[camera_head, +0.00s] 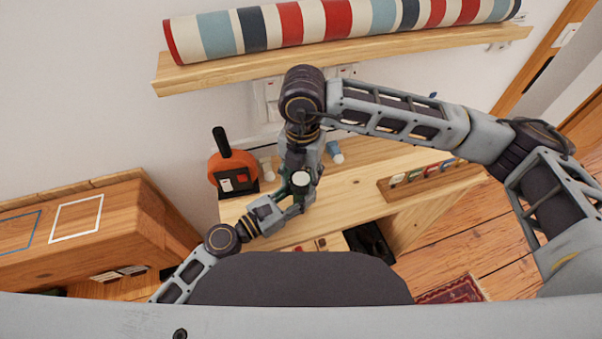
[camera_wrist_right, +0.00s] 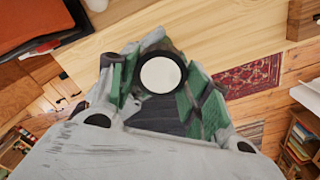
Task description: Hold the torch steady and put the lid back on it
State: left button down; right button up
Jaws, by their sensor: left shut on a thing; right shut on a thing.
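The two grippers meet over the wooden desk (camera_head: 350,190). My left gripper (camera_head: 290,202), coming in from the lower left, is shut on the torch (camera_head: 298,190), a dark green body mostly hidden by the fingers. My right gripper (camera_head: 302,172) reaches down from above and is shut on the lid (camera_head: 300,179), a white round face with a dark rim. In the right wrist view the lid (camera_wrist_right: 161,74) sits between the green-padded fingertips. I cannot tell whether lid and torch touch.
An orange round device with a black handle (camera_head: 228,165) stands left of the grippers. A blue-capped bottle (camera_head: 335,152) is behind them. A wooden rack (camera_head: 430,182) with several coloured items lies right. A shelf (camera_head: 340,55) with a striped roll (camera_head: 330,22) hangs above.

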jog(key=m, duration=1.3)
jog(key=shift+w, duration=0.1)
dwell(0.4)
jog(key=o, duration=0.8)
jog(key=shift+o, duration=0.2)
jog(key=shift+r, duration=2.25)
jog(key=shift+c, duration=0.4)
